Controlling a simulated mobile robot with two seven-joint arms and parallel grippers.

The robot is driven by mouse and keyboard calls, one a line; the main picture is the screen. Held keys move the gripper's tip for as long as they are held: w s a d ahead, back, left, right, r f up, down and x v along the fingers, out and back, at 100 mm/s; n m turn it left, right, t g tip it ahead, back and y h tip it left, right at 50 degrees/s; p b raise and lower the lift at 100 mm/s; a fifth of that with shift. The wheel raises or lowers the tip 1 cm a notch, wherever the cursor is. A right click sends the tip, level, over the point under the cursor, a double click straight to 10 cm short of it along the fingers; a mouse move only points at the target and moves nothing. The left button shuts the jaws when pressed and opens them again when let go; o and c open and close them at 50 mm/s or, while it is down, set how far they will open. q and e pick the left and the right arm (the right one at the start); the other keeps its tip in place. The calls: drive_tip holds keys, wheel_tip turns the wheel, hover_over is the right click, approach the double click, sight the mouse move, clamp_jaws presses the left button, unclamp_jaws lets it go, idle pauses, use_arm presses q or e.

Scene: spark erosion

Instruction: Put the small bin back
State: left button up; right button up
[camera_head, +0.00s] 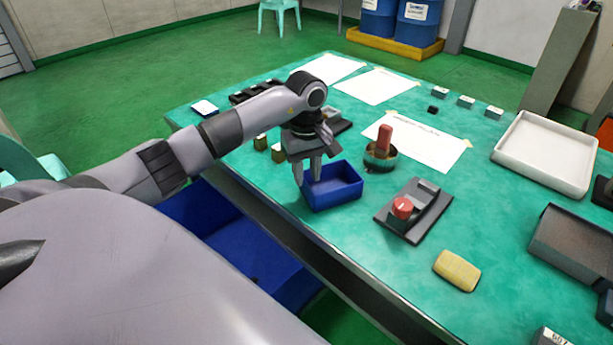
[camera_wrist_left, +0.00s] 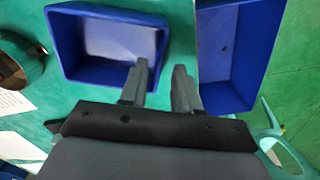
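The small bin (camera_head: 345,195) is an open blue box standing upright near the table's left edge in the head view. It looks empty in the left wrist view (camera_wrist_left: 68,75), with a pale patch on its floor. My left gripper (camera_head: 307,172) points down at the bin's left side. Its two fingers are apart, and they also show in the left wrist view (camera_wrist_left: 160,72). One finger is over the bin's inner side and the other is outside its wall; I cannot tell whether either touches.
A larger blue container (camera_head: 262,262) stands below the table edge. Close to the small bin are a round metal pot with a red handle (camera_head: 381,152) and a dark device with a red knob (camera_head: 412,210). A yellow sponge-like block (camera_head: 457,270) and a white tray (camera_head: 545,155) lie further right.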

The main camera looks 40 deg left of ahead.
use_arm(q)
wheel_tip(320, 180, up, 10)
drive_tip(key=shift+r+b, duration=0.25)
drive_tip(key=shift+b, duration=0.15)
idle(0.4)
